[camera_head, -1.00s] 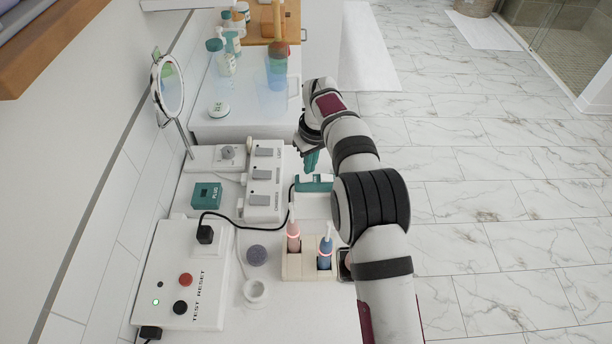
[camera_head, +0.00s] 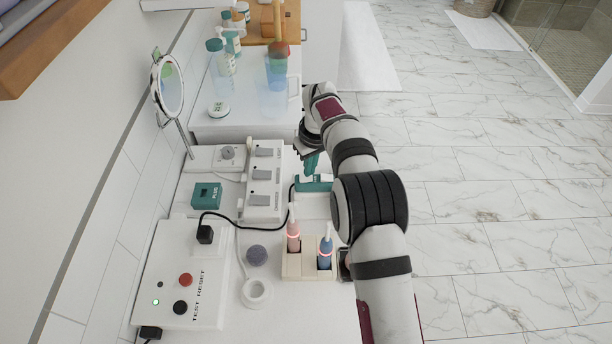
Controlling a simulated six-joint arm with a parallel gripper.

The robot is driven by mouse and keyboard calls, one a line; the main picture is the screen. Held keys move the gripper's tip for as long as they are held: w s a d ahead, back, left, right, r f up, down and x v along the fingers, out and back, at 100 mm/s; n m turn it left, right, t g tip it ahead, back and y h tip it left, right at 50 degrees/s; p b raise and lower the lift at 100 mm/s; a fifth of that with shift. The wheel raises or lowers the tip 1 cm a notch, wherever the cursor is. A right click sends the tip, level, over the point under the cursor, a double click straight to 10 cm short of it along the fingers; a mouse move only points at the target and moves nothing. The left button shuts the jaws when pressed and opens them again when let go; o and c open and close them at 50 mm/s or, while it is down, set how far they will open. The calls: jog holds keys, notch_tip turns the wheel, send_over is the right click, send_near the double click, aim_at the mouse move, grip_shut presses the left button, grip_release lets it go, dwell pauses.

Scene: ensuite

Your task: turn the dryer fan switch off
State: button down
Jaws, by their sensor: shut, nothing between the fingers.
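A white switch box (camera_head: 262,207) with three grey rocker switches stands on the white counter, left of my gripper. The rockers are a far one (camera_head: 264,152), a middle one (camera_head: 262,174) and a near one (camera_head: 258,200). The labels beside them are too small to read surely, so I cannot tell which is the dryer fan switch or how each rocker is set.
A teal and white item (camera_head: 314,183) lies just below my gripper, near a black cord (camera_head: 268,228). A beige holder (camera_head: 310,265) with pink and blue bottles stands nearer. A dial box (camera_head: 228,154), teal box (camera_head: 206,195), test-reset box (camera_head: 180,275) and round mirror (camera_head: 168,87) line the left.

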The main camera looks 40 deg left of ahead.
aim_at(310, 178)
jog(key=shift+f, duration=0.65)
jog(key=shift+r, duration=3.55)
jog(key=d+r+m, duration=0.4)
jog(key=d+r, duration=0.2)
jog(key=d, duration=0.6)
jog(key=d+r+m, duration=0.4)
jog(key=d+r, duration=0.2)
jog(key=d, duration=0.5)
jog(key=s+d+f+m, duration=0.1)
jog(key=s+d+m, duration=0.5)
jog(key=s+d, duration=0.4)
jog(key=s+d+f+m, duration=0.2)
jog(key=s+d+m, duration=0.4)
jog(key=s+d, duration=0.4)
jog(key=shift+s+f+m+g, duration=0.3)
jog(key=shift+s, duration=0.65)
